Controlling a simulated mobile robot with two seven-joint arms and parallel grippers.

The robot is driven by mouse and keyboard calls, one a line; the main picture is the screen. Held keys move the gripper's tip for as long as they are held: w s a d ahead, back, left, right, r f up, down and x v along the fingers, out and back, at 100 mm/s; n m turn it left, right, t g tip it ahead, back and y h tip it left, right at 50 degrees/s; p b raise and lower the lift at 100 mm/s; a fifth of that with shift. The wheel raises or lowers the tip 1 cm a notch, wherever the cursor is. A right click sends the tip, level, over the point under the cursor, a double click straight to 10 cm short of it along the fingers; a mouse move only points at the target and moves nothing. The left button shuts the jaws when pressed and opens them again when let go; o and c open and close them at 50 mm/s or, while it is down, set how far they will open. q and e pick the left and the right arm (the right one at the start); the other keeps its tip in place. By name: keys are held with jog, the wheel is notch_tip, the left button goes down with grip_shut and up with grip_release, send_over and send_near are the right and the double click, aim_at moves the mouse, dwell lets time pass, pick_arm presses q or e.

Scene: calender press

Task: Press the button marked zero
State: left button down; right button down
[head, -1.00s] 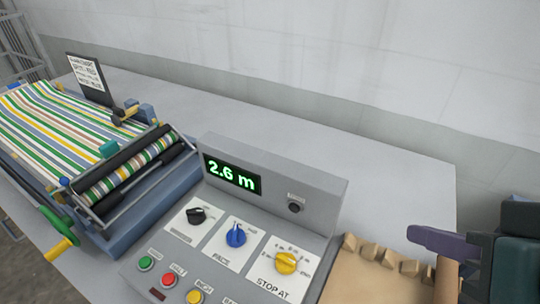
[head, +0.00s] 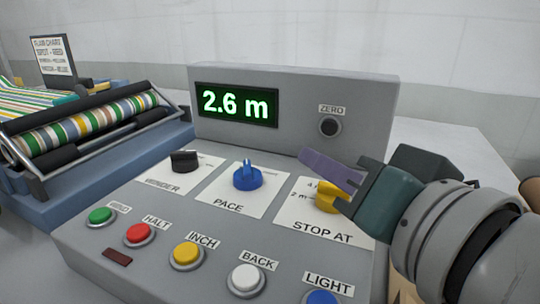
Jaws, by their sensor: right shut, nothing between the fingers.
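The button marked ZERO (head: 328,126) is a small dark round button on the upright face of the grey control box, right of the green display (head: 236,105) that reads 2.6 m. My right gripper (head: 308,160) comes in from the right, its purple fingers shut and empty. In the picture its tip lies just below and left of the zero button. I cannot tell how far it is from the panel face. The gripper covers part of the yellow STOP AT knob (head: 326,198). My left gripper is not in view.
On the sloped panel are a black knob (head: 184,161), a blue PACE knob (head: 247,176), and green, red, yellow, white and blue buttons along the front. A press with a striped roller (head: 90,122) stands at the left. The space above the control box is clear.

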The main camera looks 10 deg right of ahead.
aim_at(332, 136)
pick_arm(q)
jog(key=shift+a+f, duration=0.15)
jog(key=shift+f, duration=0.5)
pick_arm(e)
jog(key=shift+w+a+f, duration=0.1)
jog(key=shift+a+f, duration=0.25)
jog(key=shift+f, duration=0.05)
jog(key=w+d, duration=0.1)
jog(key=w, duration=0.1)
jog(key=w+d+b, duration=0.1)
jog(key=w+d, duration=0.2)
jog(key=w, duration=0.1)
jog(key=shift+w+d, duration=0.15)
jog(key=shift+w, duration=0.05)
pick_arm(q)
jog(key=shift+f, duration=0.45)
pick_arm(e)
jog(key=shift+w+d, duration=0.35)
jog(key=shift+w, duration=0.1)
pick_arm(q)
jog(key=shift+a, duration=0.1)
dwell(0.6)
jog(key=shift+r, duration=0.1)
pick_arm(e)
jog(key=shift+w, duration=0.15)
